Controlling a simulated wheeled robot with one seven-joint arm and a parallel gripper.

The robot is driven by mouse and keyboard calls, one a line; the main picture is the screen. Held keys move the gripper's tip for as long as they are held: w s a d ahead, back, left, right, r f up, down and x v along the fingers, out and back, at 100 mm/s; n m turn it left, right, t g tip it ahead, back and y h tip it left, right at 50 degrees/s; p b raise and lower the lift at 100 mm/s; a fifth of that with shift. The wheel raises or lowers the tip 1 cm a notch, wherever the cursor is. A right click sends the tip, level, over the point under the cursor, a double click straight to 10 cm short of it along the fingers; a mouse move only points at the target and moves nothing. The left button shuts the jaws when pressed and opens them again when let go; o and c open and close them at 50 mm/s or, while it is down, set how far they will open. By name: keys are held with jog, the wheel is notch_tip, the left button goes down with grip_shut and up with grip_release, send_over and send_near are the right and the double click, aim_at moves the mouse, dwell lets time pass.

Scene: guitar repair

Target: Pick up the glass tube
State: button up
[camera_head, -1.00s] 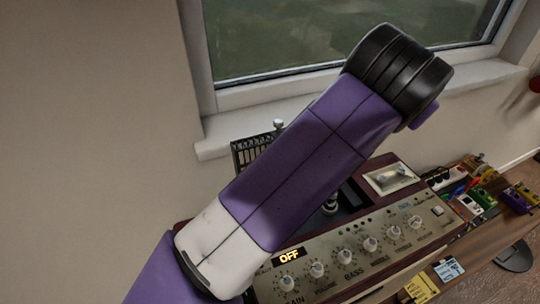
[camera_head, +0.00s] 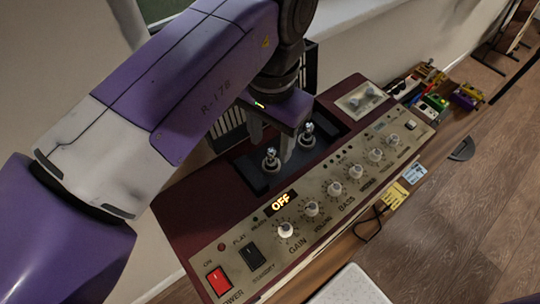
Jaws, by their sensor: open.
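Two small shiny upright tubes stand in a dark recess on top of the dark red amplifier (camera_head: 190,225). The left tube (camera_head: 270,158) is beside my gripper's fingertips, and the right tube (camera_head: 308,133) stands a little farther right and back. My gripper (camera_head: 272,146) points down over the recess with its two fingers apart. The left tube shows near the gap between the fingers; I cannot tell whether it is between them or in front. The right finger is between the two tubes in the picture. No contact is clear. My arm hides the recess's back left part.
The amplifier's sloped front panel has several knobs (camera_head: 286,230), an OFF display (camera_head: 281,203) and a red power switch (camera_head: 217,280). A dark grille (camera_head: 228,122) and the wall are behind. Colourful pedals (camera_head: 436,102) sit at right. A white object (camera_head: 350,288) is at the bottom.

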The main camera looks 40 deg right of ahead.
aim_at(271, 150)
jog(key=shift+w+d+f, duration=0.1)
jog(key=shift+f, duration=2.45)
grip_shut()
jog(key=shift+r+p, duration=0.15)
jog(key=shift+p, duration=0.2)
